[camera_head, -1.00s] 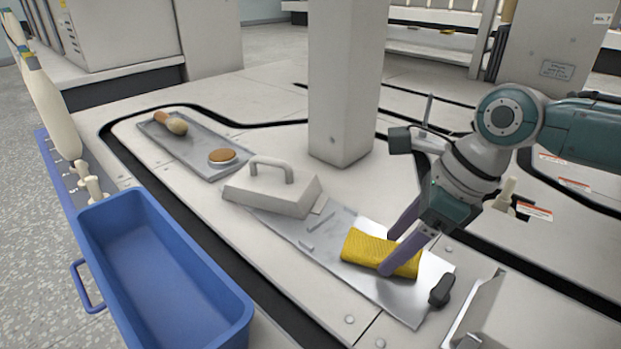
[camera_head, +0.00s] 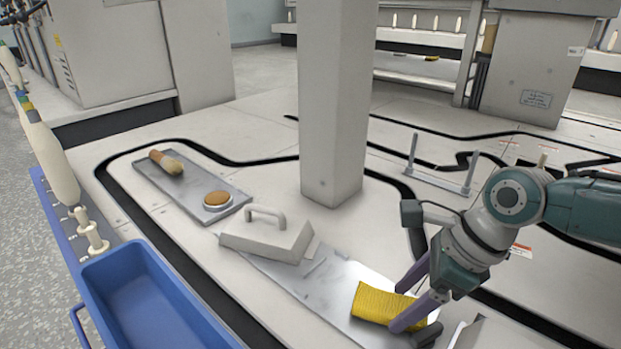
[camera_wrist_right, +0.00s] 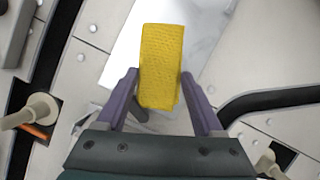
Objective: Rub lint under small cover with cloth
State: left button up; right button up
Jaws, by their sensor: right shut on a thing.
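A yellow textured cloth (camera_head: 376,302) lies over the lower right part of a shiny metal plate (camera_head: 290,285). My right gripper (camera_head: 398,309) is shut on the cloth, with its purple fingers on either side of it. In the right wrist view the cloth (camera_wrist_right: 161,60) stretches forward from between the fingers. A small light grey cover with a loop handle (camera_head: 268,237) sits at the upper left end of the plate, apart from the cloth. A thin grey strip (camera_head: 315,266) shows on the plate between them; I cannot tell whether it is lint. My left gripper is not in view.
A blue bin (camera_head: 150,300) stands at the lower left. A grey tray (camera_head: 198,180) behind the cover holds a wooden-handled brush (camera_head: 167,163) and a round brown-topped tin (camera_head: 217,199). A square pillar (camera_head: 335,110) rises behind the plate.

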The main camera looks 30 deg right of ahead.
aim_at(383, 293)
jog(key=shift+a+f, duration=0.1)
jog(key=shift+w+a+b, duration=0.25)
jog(key=shift+w+b, duration=0.05)
jog(key=shift+w, duration=0.1)
jog(key=shift+w+a, duration=0.15)
jog(key=shift+w, duration=0.15)
jog(key=shift+w+a, duration=0.25)
jog(key=shift+w, duration=0.6)
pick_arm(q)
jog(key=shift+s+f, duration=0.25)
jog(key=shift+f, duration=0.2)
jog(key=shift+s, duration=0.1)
pick_arm(e)
jog(key=shift+s, duration=0.2)
notch_tip(383, 293, up, 6)
jog(key=p, duration=0.6)
pick_arm(q)
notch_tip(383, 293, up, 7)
jog(key=shift+p, duration=0.35)
pick_arm(e)
jog(key=shift+w, duration=0.1)
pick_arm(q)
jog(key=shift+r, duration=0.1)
